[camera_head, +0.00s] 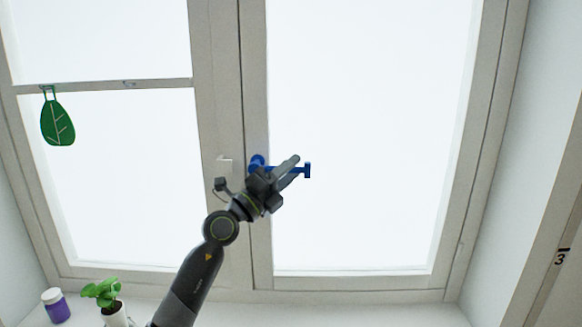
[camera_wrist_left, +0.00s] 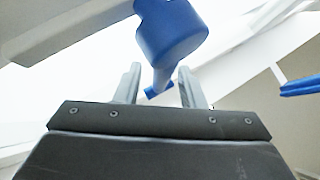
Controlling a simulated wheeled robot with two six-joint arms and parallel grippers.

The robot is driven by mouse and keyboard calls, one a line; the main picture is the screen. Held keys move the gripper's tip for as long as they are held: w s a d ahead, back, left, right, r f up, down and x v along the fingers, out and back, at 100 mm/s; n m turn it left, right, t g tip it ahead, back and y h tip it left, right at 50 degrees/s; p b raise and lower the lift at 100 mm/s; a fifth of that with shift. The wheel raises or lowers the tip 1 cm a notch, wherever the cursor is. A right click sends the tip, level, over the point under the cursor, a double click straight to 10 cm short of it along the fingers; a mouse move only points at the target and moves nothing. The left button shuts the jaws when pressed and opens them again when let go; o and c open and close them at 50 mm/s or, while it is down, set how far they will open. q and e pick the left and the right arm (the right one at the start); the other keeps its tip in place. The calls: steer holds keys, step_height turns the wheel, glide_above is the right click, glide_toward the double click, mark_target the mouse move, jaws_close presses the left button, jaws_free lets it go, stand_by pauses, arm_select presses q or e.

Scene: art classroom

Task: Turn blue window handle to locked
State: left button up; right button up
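The blue window handle (camera_head: 307,170) is on the middle frame of the right window sash in the head view. Its lever points right, about level, and ends in a short crosspiece. My left gripper (camera_head: 292,168) is at the handle and covers part of the lever. In the left wrist view the blue handle base (camera_wrist_left: 172,32) is at the top, above the fingers. My left gripper (camera_wrist_left: 160,88) shows two separated fingers there, with a blue part of the handle between or behind them. I cannot tell whether they touch it. My right gripper is not in view.
A white latch piece (camera_head: 224,163) is on the frame left of the handle. A green leaf ornament (camera_head: 58,122) hangs at the left window. A potted plant (camera_head: 104,293) and a purple jar (camera_head: 56,306) stand on the sill at lower left. The right part of the sill is clear.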

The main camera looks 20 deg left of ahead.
arm_select(q)
steer(key=shift+w+d+r, duration=0.1)
steer(key=shift+w, duration=0.1)
jaws_close()
stand_by(0.4)
